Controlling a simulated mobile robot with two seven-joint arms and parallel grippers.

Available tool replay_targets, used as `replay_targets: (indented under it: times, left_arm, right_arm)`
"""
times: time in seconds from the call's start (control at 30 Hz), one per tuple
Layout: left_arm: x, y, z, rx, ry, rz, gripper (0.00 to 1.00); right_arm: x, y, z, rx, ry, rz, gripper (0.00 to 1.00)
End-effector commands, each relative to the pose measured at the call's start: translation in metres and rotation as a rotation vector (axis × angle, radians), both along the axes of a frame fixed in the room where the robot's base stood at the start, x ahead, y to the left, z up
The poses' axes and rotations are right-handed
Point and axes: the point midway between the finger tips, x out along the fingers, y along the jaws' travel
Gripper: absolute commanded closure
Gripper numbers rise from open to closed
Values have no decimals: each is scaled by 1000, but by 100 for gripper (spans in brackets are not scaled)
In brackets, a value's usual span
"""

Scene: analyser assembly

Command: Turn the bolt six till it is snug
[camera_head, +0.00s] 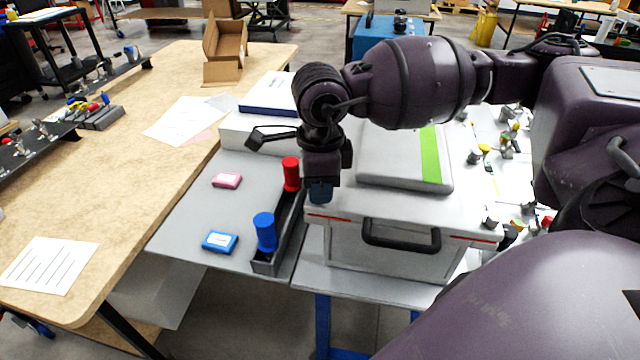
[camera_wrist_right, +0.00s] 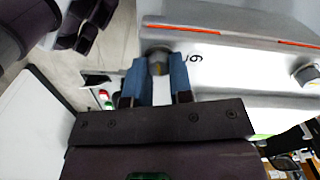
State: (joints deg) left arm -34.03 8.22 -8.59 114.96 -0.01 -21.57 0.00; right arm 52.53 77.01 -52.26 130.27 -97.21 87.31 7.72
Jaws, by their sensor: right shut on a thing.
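My right gripper (camera_head: 321,192) points down at the left edge of the light grey analyser case (camera_head: 345,250). In the right wrist view its two blue fingers (camera_wrist_right: 156,75) are shut on the head of a round grey bolt (camera_wrist_right: 158,58). The bolt sits at the edge of the pale case, beside a printed mark that looks like a 6 (camera_wrist_right: 193,57). The fingers hide the sides of the bolt, and how deep it sits cannot be told. In the head view the gripper hides the bolt. My left gripper does not show in the head view.
Another bolt head (camera_wrist_right: 308,74) shows further along the case. The case has a black handle (camera_head: 400,238) and a lid with a green stripe (camera_head: 431,155). Left of the gripper, a dark tray (camera_head: 268,262) holds a red cylinder (camera_head: 291,174) and a blue cylinder (camera_head: 265,232).

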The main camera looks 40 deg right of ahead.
Motion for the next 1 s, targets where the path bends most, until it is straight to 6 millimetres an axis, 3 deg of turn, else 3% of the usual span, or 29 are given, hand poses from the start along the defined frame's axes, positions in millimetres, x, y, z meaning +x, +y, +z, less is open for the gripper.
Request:
replay_targets:
  times: [0.43,0.8,0.83,1.0]
  left_arm:
    - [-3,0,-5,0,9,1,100]
    - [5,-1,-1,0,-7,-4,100]
    - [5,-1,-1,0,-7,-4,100]
    - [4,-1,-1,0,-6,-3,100]
  right_arm:
    - [-1,1,0,1,1,-256,100]
    - [-1,1,0,-1,-1,-277,100]
    - [-1,1,0,-1,-1,-277,75]
    - [-1,1,0,-1,-1,-276,53]
